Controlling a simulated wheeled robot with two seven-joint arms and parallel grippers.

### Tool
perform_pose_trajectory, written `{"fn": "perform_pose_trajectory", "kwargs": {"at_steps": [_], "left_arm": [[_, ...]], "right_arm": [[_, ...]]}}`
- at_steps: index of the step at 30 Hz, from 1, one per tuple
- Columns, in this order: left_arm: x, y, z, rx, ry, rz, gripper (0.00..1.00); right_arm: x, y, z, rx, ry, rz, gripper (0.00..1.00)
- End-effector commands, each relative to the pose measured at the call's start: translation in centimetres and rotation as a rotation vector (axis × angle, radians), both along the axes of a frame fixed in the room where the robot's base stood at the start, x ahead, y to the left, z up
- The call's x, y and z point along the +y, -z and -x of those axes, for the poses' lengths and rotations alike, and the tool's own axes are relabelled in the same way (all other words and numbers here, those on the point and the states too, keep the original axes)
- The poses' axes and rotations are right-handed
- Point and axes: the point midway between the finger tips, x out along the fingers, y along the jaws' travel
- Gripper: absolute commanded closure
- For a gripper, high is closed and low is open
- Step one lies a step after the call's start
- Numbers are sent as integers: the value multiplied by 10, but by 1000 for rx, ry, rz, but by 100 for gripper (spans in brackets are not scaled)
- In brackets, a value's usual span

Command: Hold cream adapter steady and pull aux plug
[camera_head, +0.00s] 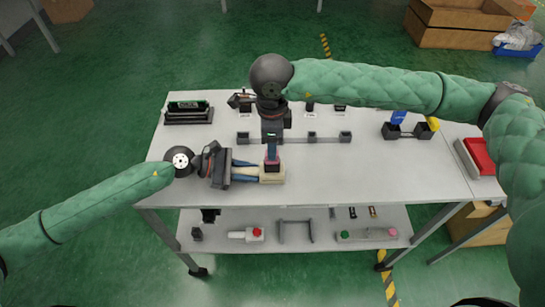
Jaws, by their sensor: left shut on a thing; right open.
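The cream adapter (271,179) is a small block near the front middle of the tabletop. My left gripper (258,171) reaches in from the left, low over the table, and is shut on the adapter's left side. The aux plug (272,166), a small dark reddish piece, stands on top of the adapter. My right gripper (272,155) points down from above, open, with its fingertips at or just above the plug. The fingers hide part of the plug, so I cannot tell whether they touch it.
The grey table (370,185) has clear room at the front right. A dark box (189,113) stands at the back left. A two-cup holder (407,131) and a red-topped tray (479,157) are at the right.

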Motion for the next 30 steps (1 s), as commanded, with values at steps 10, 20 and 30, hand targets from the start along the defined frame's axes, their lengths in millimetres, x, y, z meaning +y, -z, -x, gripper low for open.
{"fn": "perform_pose_trajectory", "kwargs": {"at_steps": [10, 20, 30], "left_arm": [[0, 0, 0, 0, 0, 0, 100], [0, 0, 0, 0, 0, 0, 100], [0, 0, 0, 0, 0, 0, 100]], "right_arm": [[0, 38, 0, 1, 2, 0, 53], [0, 50, 0, 0, 1, 0, 53], [0, 50, 0, -1, 1, 0, 78]]}}
